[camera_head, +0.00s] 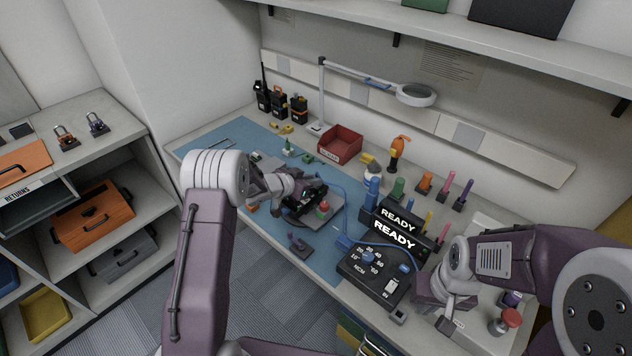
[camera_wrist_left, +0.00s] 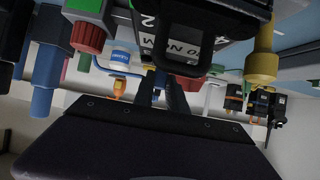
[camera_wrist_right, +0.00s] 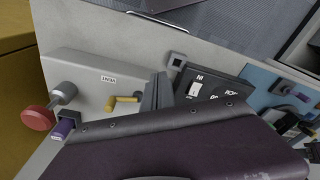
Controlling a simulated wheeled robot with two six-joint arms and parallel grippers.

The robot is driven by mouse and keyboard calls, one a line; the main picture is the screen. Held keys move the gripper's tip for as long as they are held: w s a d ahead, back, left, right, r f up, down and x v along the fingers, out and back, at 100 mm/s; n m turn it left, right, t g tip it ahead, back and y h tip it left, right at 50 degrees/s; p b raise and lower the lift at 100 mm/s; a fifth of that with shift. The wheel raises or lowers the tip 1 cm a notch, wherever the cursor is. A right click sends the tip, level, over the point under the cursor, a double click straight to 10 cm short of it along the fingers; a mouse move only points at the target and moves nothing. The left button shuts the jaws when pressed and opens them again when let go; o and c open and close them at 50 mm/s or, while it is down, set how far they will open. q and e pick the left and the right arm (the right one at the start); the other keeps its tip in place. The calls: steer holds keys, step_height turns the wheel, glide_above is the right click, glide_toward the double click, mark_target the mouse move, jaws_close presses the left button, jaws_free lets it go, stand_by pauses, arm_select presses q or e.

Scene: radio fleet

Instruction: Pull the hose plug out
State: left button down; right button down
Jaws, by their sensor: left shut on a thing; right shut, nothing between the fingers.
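My left gripper (camera_head: 306,196) is over a dark device (camera_head: 298,208) on the blue mat. In the left wrist view its fingers (camera_wrist_left: 168,88) are shut against a black part with a pale label (camera_wrist_left: 180,48); the exact grip is hidden. A thin blue hose (camera_head: 345,192) runs from beside the device toward a blue end piece (camera_head: 344,241) by the black dial box (camera_head: 375,274). I cannot tell which end is the hose plug. My right gripper (camera_head: 432,300) is shut and empty, right of the dial box; its fingers show in the right wrist view (camera_wrist_right: 157,92).
Two black READY displays (camera_head: 394,235) stand behind the dial box. A red bin (camera_head: 340,145), a ring lamp (camera_head: 416,94) and several coloured tools stand at the back. A grey VENT panel (camera_wrist_right: 85,75) with a yellow handle (camera_wrist_right: 123,103) is near my right gripper. The mat's left part has free room.

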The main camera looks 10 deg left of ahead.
arm_select(q)
steer(key=shift+r+p, duration=1.3)
steer(key=shift+p, duration=0.1)
stand_by(0.6)
steer(key=shift+r+p, duration=1.75)
steer(key=shift+p, duration=0.1)
